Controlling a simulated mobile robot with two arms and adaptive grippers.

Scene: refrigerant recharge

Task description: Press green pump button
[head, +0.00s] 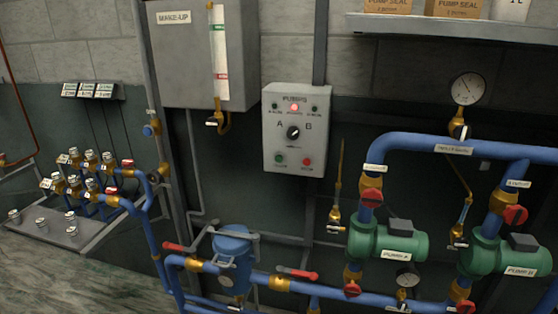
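The grey pump control box (297,130) is mounted on the wall near the middle of the head view. The green pump button (279,159) is at its lower left, and a red button (306,162) is at its lower right. A black selector knob (293,132) sits between the letters A and B. A red lamp (294,107) near the top appears lit, with darker small lamps on either side. Neither of my grippers is in the head view, and nothing covers the box's front.
Blue pipes with red-handled valves run below and right of the box. Green pump A (388,243) and pump B (497,254) stand at lower right. A blue strainer-like vessel (232,250) is below the box. A grey make-up tank (190,55) hangs at upper left. A shelf (450,28) with boxes is at upper right.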

